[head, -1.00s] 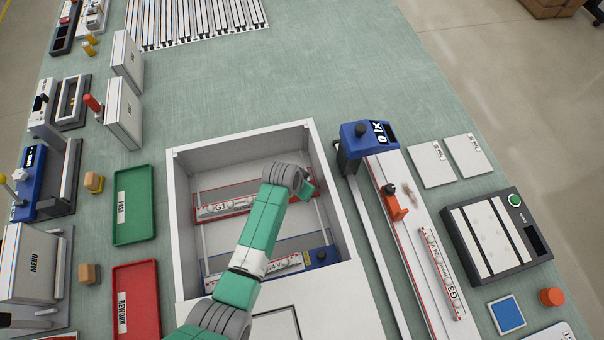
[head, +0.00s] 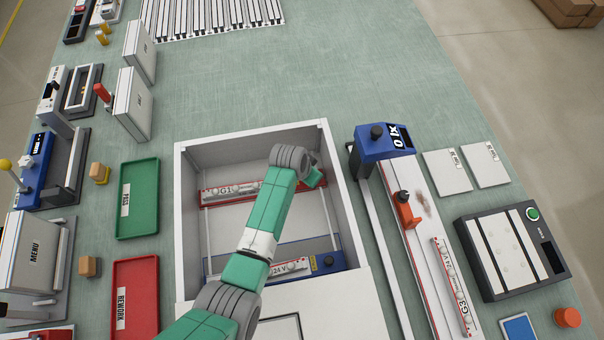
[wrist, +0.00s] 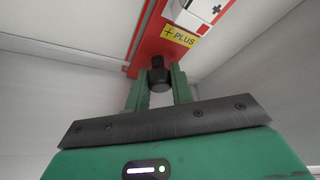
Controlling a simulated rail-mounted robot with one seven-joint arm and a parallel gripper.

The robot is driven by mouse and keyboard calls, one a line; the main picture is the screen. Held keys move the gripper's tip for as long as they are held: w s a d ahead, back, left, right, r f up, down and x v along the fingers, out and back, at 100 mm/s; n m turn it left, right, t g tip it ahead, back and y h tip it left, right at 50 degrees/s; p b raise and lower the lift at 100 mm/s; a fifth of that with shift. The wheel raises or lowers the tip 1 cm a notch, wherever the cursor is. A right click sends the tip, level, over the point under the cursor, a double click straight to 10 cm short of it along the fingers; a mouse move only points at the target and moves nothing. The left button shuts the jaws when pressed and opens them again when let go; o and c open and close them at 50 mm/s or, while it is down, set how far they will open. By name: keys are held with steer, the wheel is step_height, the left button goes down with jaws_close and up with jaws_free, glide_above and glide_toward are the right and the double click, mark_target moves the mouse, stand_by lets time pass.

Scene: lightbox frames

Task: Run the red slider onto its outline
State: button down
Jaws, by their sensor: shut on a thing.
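The red slider (head: 222,200) lies across the inside of the white box (head: 180,220), toward its far wall, bearing a white strip marked G1. In the wrist view the slider (wrist: 143,52) has a yellow PLUS label and a black knob (wrist: 158,78). My gripper (wrist: 158,88) is shut on this knob. In the head view my gripper (head: 314,178) is at the slider's right end, and my arm covers its middle. A blue slider (head: 328,263) with a 24 V strip sits nearer the front of the box. I cannot make out an outline for the red slider.
Box walls rise around the sliders, with thin pale rods (head: 207,235) running front to back. Green (head: 156,178) and red (head: 155,290) trays stand left. A blue-headed rail fixture (head: 372,145) stands close on the right. Clear table lies behind the box.

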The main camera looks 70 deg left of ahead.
steer(key=shift+d, duration=0.1)
steer(key=c, duration=1.2)
jaws_free()
steer(key=p+v, duration=0.1)
steer(key=v, duration=0.6)
steer(key=shift+s+r+p, duration=0.15)
steer(key=shift+r+p, duration=0.15)
steer(key=shift+r, duration=0.05)
